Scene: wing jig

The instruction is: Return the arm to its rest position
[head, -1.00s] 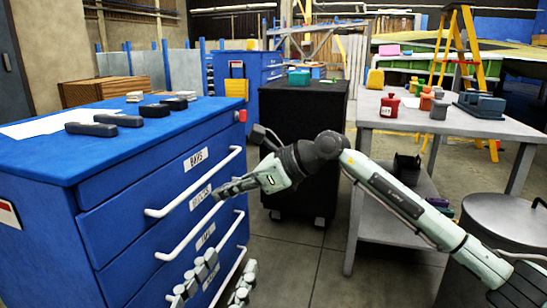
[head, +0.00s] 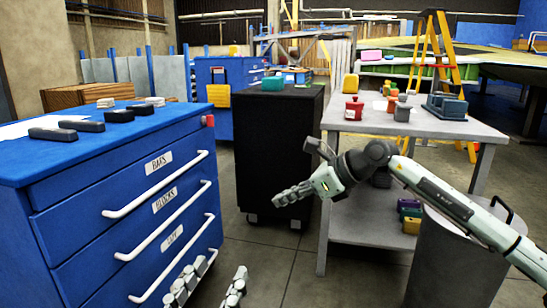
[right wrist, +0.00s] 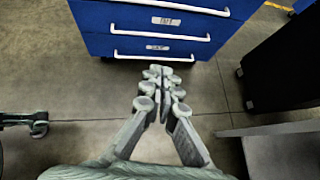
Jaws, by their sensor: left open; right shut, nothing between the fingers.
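My right arm comes in from the right in the head view. Its gripper (head: 292,194) is shut and empty, in front of the black cabinet and to the right of the blue drawer cabinet (head: 75,208). In the right wrist view, the shut fingers (right wrist: 160,85) meet below the drawer fronts with nothing between them. My left gripper (head: 208,285) shows only its fingers at the bottom edge of the head view. They stand apart, open and empty. The drawers I can see look closed.
Dark bars (head: 52,134) lie on the blue cabinet. A black cabinet (head: 278,150) stands behind my right gripper. A grey table (head: 463,127) with a red container (head: 354,109) stands at the right. A grey bin (head: 455,265) is near my right arm. Floor is clear between cabinets.

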